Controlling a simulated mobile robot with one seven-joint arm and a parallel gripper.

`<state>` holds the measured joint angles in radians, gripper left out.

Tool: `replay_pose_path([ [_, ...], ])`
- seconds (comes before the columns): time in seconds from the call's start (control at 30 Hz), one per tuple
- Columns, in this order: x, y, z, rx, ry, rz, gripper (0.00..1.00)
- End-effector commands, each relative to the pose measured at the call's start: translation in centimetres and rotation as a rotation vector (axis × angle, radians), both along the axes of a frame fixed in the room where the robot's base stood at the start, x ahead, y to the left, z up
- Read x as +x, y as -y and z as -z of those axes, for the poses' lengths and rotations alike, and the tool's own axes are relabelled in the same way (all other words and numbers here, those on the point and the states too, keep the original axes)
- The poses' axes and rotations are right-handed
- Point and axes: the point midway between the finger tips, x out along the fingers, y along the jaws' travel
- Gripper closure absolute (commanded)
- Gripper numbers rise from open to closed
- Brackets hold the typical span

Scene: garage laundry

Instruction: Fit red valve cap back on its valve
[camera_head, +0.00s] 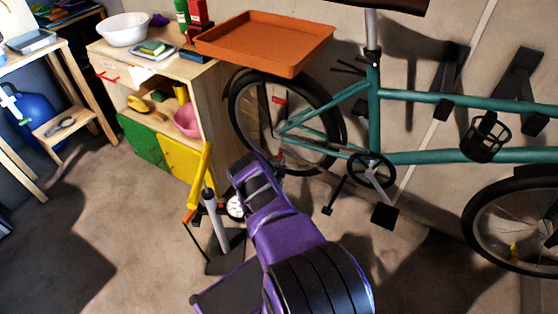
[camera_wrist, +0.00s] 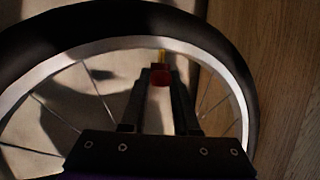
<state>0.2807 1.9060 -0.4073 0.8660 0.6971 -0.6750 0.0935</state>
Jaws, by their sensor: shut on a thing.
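In the wrist view my gripper (camera_wrist: 160,88) is shut on the red valve cap (camera_wrist: 160,76), held between the fingertips. The brass-coloured valve (camera_wrist: 162,55) sticks out from the inner side of the rim (camera_wrist: 110,45), directly beyond the cap and roughly in line with it. I cannot tell whether cap and valve touch. In the head view my gripper (camera_head: 279,160) is at the lower part of the bicycle's rear wheel (camera_head: 338,125). The cap and valve are too small to make out clearly there.
The teal bicycle (camera_head: 374,115) stands along the wall. A floor pump (camera_head: 215,220) stands left of my arm. Spokes and a pedal (camera_head: 384,216) are near.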

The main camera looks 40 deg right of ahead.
Motion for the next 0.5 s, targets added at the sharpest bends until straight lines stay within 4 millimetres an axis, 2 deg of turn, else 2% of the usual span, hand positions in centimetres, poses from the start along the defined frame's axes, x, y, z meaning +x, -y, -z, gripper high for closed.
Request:
replay_pose_path([
  [0.07, 0.0, 0.0, 0.0, 0.0, 0.0, 0.0, 1.0],
  [0.1, 0.01, -0.01, 0.0, 0.0, 0.0, 0.0, 0.69],
  [0.3, 0.01, 0.0, -0.01, 0.0, 0.0, 0.0, 0.36],
  [0.5, 0.02, -0.01, -0.01, 0.0, 0.0, 0.0, 0.36],
])
